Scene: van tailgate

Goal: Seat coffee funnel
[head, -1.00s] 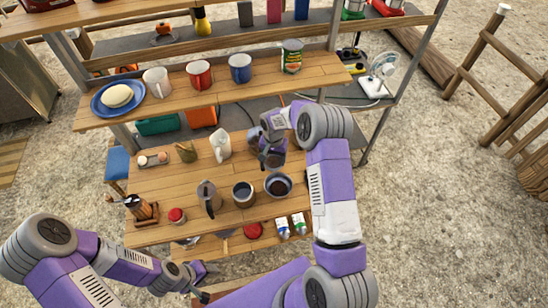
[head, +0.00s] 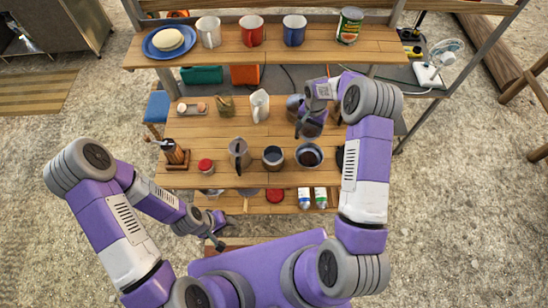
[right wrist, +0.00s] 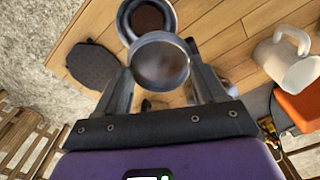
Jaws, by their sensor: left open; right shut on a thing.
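My right gripper (head: 312,128) is shut on a round metal coffee funnel (right wrist: 160,62), whose open mouth faces the right wrist camera. It holds the funnel just behind a grey bowl (head: 309,155) with dark brown contents. The bowl also shows beyond the funnel in the right wrist view (right wrist: 146,18). An open metal pot base (head: 272,157) stands left of the bowl. A grey spouted pot top (head: 239,155) stands left of that base. My left gripper (head: 217,238) is open and empty, low in front of the table. The funnel's underside is hidden.
A white jug (head: 259,105) stands behind the pots; it also shows in the right wrist view (right wrist: 286,62). A red-lidded jar (head: 206,166) is at the left. A shelf (head: 270,55) with mugs overhangs the back. A dark flat pad (right wrist: 95,65) lies beside the bowl.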

